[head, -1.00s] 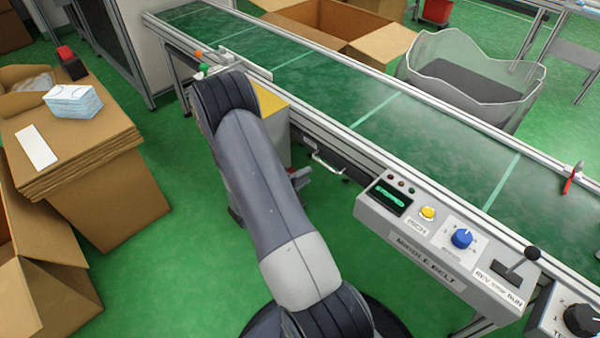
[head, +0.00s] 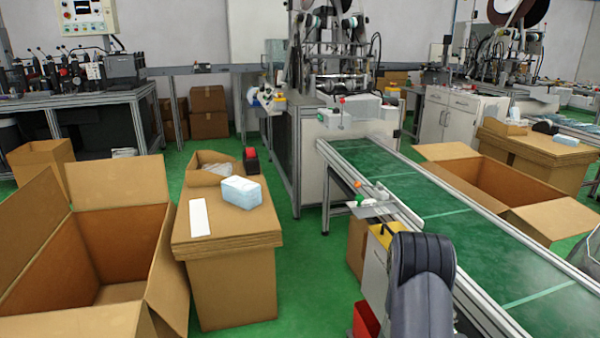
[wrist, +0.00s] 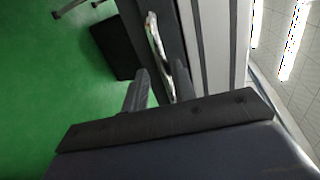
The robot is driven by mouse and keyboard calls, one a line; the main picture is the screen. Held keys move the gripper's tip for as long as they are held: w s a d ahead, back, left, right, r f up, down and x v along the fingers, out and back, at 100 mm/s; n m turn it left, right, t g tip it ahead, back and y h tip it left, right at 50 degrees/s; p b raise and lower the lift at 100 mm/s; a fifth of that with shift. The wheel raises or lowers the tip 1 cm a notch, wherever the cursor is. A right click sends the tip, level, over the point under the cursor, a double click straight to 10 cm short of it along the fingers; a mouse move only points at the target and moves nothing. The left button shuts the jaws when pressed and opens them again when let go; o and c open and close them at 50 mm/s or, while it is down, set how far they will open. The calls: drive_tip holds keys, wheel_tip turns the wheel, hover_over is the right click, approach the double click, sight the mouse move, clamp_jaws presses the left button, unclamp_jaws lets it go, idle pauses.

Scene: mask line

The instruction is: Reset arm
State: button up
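My arm shows in the head view as one dark grey link (head: 422,290) at the bottom, right of centre, beside the conveyor. My gripper is outside the head view. In the wrist view my gripper (wrist: 160,86) has its two dark fingers apart, with nothing held between them. Beyond the fingers is a shiny metal handle (wrist: 158,45) on a dark panel; I cannot tell how far off it is.
The green conveyor belt (head: 440,216) runs along the right. A carton stand (head: 232,280) bears a blue-white mask stack (head: 241,192) and a white card (head: 199,217). A large open carton (head: 110,235) stands left. Green floor (head: 310,265) is clear between stand and conveyor.

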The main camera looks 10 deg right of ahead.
drive_tip(key=shift+a, duration=0.3)
